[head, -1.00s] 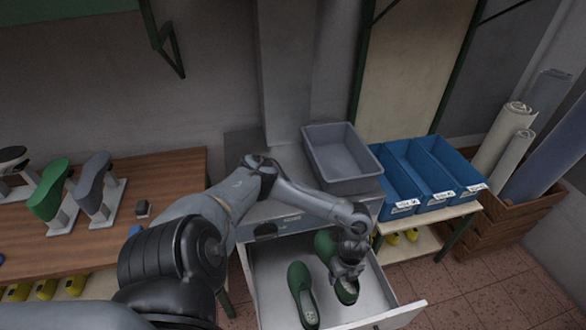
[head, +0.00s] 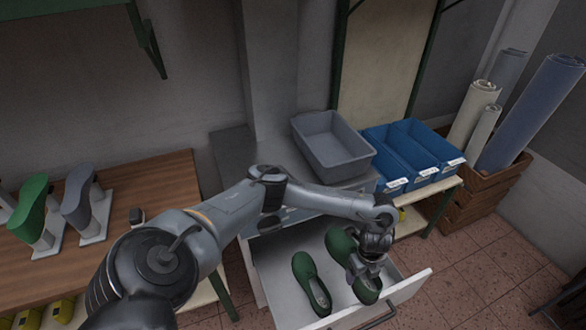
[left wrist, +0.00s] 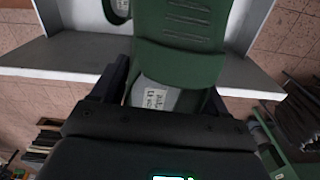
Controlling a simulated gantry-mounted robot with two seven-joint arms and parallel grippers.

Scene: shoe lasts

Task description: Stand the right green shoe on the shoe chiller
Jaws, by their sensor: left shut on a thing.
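Two green shoes lie in the open drawer. The shoe on the right (head: 341,246) is in my left gripper (head: 368,283), which is shut on its near end. This shoe (left wrist: 181,55) fills the middle of the left wrist view, between the fingers, with a white label in its opening. The other green shoe (head: 304,270) lies to its left, apart from it. I cannot tell whether the held shoe still touches the drawer floor. No thing can be surely told as the shoe chiller. My right gripper is out of view.
The drawer (head: 275,290) has raised walls around the shoes. A grey bin (head: 330,155) and blue bins (head: 415,150) stand behind it. A wooden bench (head: 160,180) at left bears a green last (head: 33,205) and a grey last (head: 78,190) on stands. Rolls (head: 530,115) stand at right.

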